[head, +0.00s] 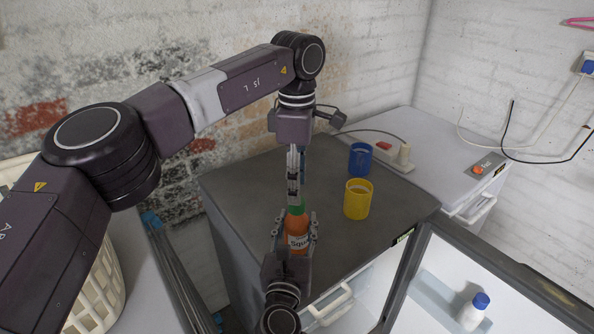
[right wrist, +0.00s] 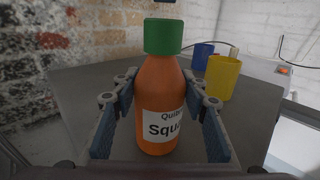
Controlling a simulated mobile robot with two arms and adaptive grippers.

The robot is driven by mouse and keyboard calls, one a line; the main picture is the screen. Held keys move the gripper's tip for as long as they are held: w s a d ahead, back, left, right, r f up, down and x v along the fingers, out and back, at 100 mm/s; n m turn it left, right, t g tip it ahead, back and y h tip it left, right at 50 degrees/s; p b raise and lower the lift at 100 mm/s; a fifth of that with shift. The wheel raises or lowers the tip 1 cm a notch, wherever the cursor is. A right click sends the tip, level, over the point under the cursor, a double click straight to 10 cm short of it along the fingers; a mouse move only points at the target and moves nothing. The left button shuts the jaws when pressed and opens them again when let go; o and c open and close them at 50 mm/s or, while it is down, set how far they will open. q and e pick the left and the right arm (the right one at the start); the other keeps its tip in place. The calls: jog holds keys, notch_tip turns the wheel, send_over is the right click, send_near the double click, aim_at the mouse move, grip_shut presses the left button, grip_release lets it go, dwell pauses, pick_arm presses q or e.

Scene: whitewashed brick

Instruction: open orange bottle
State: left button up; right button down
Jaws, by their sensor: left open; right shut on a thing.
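The orange bottle (head: 297,226) stands upright near the front of the dark grey top, with a white label and a green cap (head: 296,207) on it. It is large in the right wrist view (right wrist: 158,92), its cap (right wrist: 163,36) on top. My right gripper (head: 298,234) is shut on the bottle's body, one finger on each side; its fingers (right wrist: 165,115) also show in the right wrist view. My left gripper (head: 293,192) points down just above the cap, open. No left finger shows around the cap in the right wrist view, so it appears apart from it.
A yellow mug (head: 357,200) and a blue mug (head: 360,159) stand to the right of the bottle. A power strip (head: 383,154) lies behind them. A white bottle with a blue cap (head: 471,313) is at the lower right. A cream basket (head: 98,290) is at the left.

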pick_arm(q)
jog(key=shift+f, duration=2.3)
grip_shut()
jog(key=n, duration=0.5)
jog(key=shift+n, duration=0.4)
jog(key=n, duration=0.5)
jog(key=shift+n, duration=0.3)
jog(key=shift+r, duration=0.3)
jog(key=shift+r, duration=0.85)
